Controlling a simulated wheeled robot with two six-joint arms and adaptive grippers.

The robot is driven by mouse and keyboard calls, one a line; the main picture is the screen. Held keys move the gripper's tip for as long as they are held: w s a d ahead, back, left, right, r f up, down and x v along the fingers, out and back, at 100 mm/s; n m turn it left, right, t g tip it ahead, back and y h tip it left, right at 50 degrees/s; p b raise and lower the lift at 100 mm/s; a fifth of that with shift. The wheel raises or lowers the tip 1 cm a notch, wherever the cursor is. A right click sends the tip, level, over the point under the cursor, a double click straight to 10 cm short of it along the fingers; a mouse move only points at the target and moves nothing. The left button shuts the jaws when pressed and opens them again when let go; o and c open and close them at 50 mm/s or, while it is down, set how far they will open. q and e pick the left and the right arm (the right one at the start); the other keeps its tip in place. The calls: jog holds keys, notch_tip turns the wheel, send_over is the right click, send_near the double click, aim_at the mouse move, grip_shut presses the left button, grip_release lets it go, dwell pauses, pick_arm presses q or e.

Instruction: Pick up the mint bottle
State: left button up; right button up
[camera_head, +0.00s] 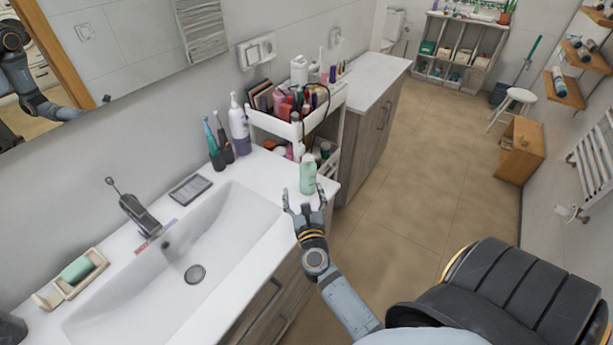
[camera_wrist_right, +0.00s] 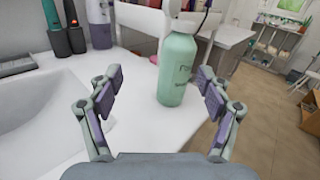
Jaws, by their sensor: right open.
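The mint bottle (camera_head: 308,174) stands upright on the white counter near its right front corner, beside the cosmetics cart. It also shows in the right wrist view (camera_wrist_right: 177,72), where its top is cut off by the frame. My right gripper (camera_head: 304,198) is open and just in front of the bottle. In the right wrist view the purple-padded fingers (camera_wrist_right: 161,98) are spread to either side of it, with the bottle a little beyond them and nearer the right finger. Nothing is between the fingers. My left gripper does not show on the counter.
A white cosmetics cart (camera_head: 272,126) filled with many items stands behind the bottle. The sink basin (camera_head: 150,290) is to the left, and the open floor (camera_head: 420,190) is to the right.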

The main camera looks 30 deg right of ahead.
aim_at(309, 176)
jog(key=shift+s+d+f+m+g+h, duration=0.15)
jog(key=shift+s+d+f+m+h, duration=0.1)
jog(key=shift+d+m+h, duration=0.15)
jog(key=shift+s+d+f+m+g+h, duration=0.2)
jog(key=shift+d+m, duration=0.1)
jog(key=shift+m, duration=0.2)
jog(key=shift+w+d+r, duration=0.15)
jog(key=shift+w+r, duration=0.05)
jog(key=shift+w, duration=0.1)
jog(key=p+x, duration=0.1)
jog(key=x, duration=0.3)
jog(key=shift+p, duration=0.3)
jog(key=shift+w+d+f, duration=0.15)
jog(key=shift+w, duration=0.25)
jog(key=x, duration=0.2)
jog(key=p+x, duration=0.1)
jog(key=x, duration=0.1)
jog(key=shift+w+d+p, duration=0.1)
jog(key=shift+d+p, duration=0.2)
jog(key=shift+d, duration=0.25)
jog(key=shift+w+d+f, duration=0.1)
jog(key=shift+w, duration=0.2)
jog(key=shift+s, duration=0.2)
jog(key=c, duration=1.3)
